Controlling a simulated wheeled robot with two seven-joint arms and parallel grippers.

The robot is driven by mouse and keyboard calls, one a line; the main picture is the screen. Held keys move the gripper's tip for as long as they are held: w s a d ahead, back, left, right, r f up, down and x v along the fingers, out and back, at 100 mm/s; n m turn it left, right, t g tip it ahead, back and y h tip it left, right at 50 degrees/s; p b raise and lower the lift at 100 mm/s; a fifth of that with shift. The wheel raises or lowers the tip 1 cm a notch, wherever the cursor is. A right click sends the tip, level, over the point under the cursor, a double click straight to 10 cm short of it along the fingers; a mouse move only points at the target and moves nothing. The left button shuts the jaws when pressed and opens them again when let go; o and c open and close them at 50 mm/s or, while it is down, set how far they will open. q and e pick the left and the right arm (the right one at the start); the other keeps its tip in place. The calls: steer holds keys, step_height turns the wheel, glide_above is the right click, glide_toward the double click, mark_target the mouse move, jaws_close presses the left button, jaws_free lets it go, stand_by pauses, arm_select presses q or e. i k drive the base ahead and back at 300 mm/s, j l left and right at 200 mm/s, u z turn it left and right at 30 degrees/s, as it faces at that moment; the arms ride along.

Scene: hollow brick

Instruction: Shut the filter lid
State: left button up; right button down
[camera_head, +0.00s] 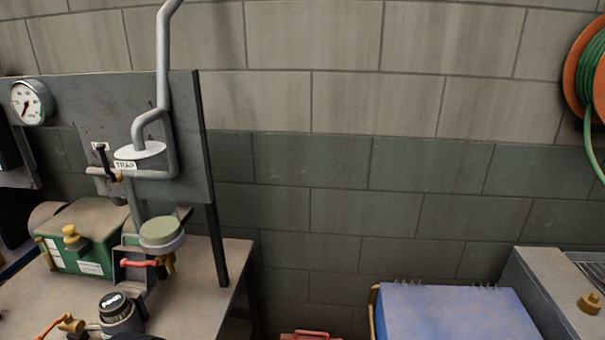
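No part in view is clearly marked as the filter or its lid. On the bench at the left, a round grey housing with a pale green top (162,232) stands on a bracket, with a red-handled valve (138,263) beside it. In front of it is a dark round canister (117,311) with a black lettered top. I cannot tell whether either is the filter. A dark sliver shows at the bottom edge below the canister; I cannot tell what it is. Neither of my grippers shows clearly in view.
A green box (82,255) with a brass knob stands on the bench (205,285). Pipes and a dark panel (188,120) rise behind. A blue box (450,315), a grey unit (540,290) and a hose reel (583,70) are at the right.

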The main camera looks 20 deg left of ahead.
mark_target(141, 279)
steer(key=k+j+u, duration=0.3)
steer(key=k+j, duration=0.25)
steer(key=j, duration=0.15)
steer(key=i+j+u, duration=0.15)
steer(key=j, duration=0.2)
steer(key=j+u, duration=0.1)
steer(key=j, duration=0.25)
steer(key=i+j+u, duration=0.15)
steer(key=j, duration=0.15)
steer(key=i+j+u, duration=0.1)
steer(key=j, duration=0.2)
steer(key=i+j+u, duration=0.15)
steer(key=i, duration=0.25)
steer(key=j, duration=0.1)
